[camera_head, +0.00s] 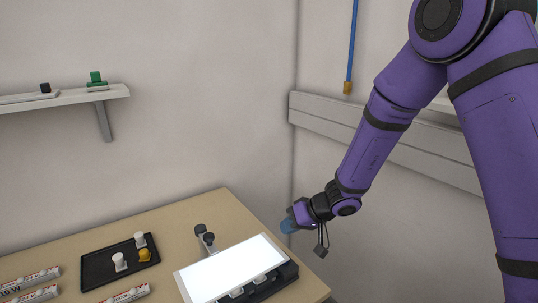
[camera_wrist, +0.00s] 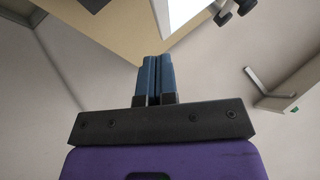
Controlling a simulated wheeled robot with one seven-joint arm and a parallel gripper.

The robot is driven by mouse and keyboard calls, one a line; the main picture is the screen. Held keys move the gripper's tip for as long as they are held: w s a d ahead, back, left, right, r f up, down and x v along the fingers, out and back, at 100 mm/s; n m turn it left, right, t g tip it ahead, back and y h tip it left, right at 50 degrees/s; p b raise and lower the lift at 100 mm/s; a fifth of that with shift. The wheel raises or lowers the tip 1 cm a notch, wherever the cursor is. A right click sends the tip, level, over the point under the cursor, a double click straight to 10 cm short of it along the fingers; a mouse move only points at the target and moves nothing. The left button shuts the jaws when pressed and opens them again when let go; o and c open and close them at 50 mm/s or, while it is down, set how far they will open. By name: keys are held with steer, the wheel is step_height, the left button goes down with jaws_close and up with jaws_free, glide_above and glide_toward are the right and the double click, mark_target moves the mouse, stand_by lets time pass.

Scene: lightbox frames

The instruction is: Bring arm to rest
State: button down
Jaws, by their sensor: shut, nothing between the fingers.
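My purple arm comes down from the upper right in the head view. My gripper (camera_head: 287,226) is at its end, beside the right end of the table and to the right of the lightbox. In the wrist view the blue fingers of my gripper (camera_wrist: 158,62) lie close together, with nothing held between them. The lit white lightbox (camera_head: 234,268) lies on the table near its front right edge and is apart from my gripper. A corner of it shows at the top of the wrist view (camera_wrist: 180,12).
The wooden table (camera_head: 190,213) holds a black tray (camera_head: 98,269) with two white pieces and a yellow one, and several white tubes (camera_head: 30,281) at left. A grey shelf (camera_head: 110,92) is on the back wall. A grey rail (camera_head: 385,150) runs along the right wall behind my arm.

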steer(key=s+d+r+h, duration=0.1)
steer(key=s+d+r, duration=0.35)
steer(key=r, duration=0.55)
steer(key=s+d+r, duration=0.4)
steer(key=s+r, duration=0.2)
steer(key=r, duration=0.3)
steer(key=s+d+r+m+t+h, duration=0.1)
steer(key=s+d+r+m+h, duration=0.1)
steer(key=s+d, duration=0.5)
steer(key=s+d+r+m+t+h, duration=0.1)
steer(key=s+d+r+h, duration=0.4)
steer(key=s, duration=0.6)
steer(key=d+r+m, duration=0.1)
steer(key=d+r, duration=0.1)
steer(key=d, duration=0.1)
steer(key=shift+s+d+m+h, duration=0.2)
steer(key=shift+m+h, duration=0.1)
steer(key=shift+m, duration=0.1)
